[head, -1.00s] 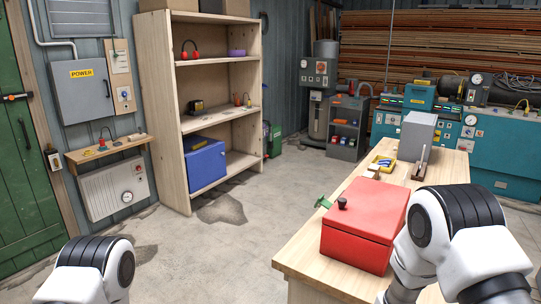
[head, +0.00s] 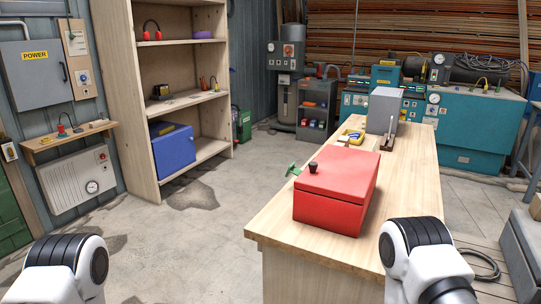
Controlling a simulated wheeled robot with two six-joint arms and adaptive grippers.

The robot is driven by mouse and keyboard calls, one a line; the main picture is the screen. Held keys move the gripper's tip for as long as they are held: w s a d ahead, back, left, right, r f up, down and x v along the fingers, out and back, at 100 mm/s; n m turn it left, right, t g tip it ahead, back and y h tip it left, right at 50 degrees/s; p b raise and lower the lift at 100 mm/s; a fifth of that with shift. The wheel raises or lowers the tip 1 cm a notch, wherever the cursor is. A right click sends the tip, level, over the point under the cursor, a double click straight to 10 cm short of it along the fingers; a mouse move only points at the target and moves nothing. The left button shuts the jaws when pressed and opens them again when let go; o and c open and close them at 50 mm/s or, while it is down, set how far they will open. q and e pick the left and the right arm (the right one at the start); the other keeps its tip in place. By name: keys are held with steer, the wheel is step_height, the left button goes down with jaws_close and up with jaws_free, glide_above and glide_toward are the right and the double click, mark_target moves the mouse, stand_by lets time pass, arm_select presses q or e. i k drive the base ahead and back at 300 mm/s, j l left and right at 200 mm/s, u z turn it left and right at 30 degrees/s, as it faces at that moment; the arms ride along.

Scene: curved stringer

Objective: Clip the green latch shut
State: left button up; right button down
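A red box (head: 335,193) with its lid down sits near the front of the wooden workbench (head: 408,180). The green latch (head: 293,169) sticks out from the box's left side, near the back corner, and looks swung outward from the box. A small black knob (head: 313,167) stands on the lid beside it. Only my arm links show, one at the lower left and one at the lower right, in front of the box. Neither gripper is in view.
A wooden shelf (head: 141,100) stands at the left. The concrete floor between shelf and bench is clear.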

mark_target(292, 170)
steer(key=i+j+z, duration=0.15)
steer(key=z, duration=0.35)
steer(key=i+j+z, duration=0.1)
steer(key=j+z, duration=0.15)
steer(key=z, duration=0.2)
steer(key=j+z, duration=0.25)
steer(key=z, duration=0.25)
steer(key=i, duration=0.05)
